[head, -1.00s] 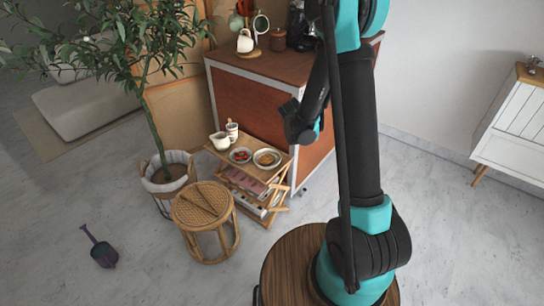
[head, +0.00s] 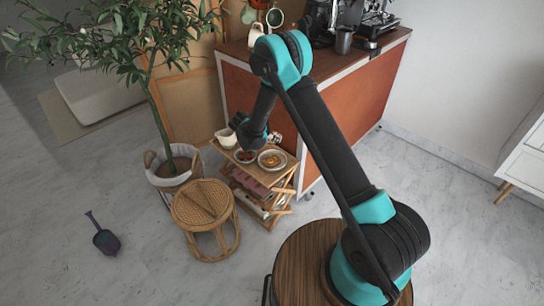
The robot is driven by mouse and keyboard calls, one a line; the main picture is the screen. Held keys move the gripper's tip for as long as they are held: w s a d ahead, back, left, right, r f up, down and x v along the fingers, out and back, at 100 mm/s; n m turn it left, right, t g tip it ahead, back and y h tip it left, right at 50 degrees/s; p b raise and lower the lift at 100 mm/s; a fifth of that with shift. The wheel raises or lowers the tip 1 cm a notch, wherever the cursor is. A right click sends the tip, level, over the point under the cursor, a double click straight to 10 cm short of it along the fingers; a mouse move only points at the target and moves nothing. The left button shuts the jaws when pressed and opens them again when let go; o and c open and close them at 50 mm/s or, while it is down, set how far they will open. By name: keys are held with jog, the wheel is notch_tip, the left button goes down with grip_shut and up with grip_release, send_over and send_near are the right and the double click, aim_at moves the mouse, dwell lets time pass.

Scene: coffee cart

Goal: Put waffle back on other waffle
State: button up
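A white plate (head: 265,165) stands on the top shelf of the small wooden stand. A small golden-brown item, which looks like waffle (head: 272,159), lies on it. I cannot tell whether it is one waffle or two, and no separate waffle can be made out. My arm reaches over from the right. The dark end of my arm with my gripper (head: 262,139) is above the back of the stand, close behind the plate in the picture. The fingers are too small to make out, so I cannot tell whether they are open or hold anything.
A bowl of red fruit (head: 245,156) is left of the plate, and a white pitcher (head: 226,137) stands behind it. The tall cart (head: 350,110) rises behind the stand. A wicker stool (head: 203,205) and a potted tree (head: 172,165) are at left.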

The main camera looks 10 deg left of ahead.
notch_tip(320, 180, down, 12)
jog(key=shift+f, duration=0.15)
dwell(0.4)
jog(key=shift+f, duration=0.1)
jog(key=o, duration=1.2)
jog(key=shift+o, duration=0.2)
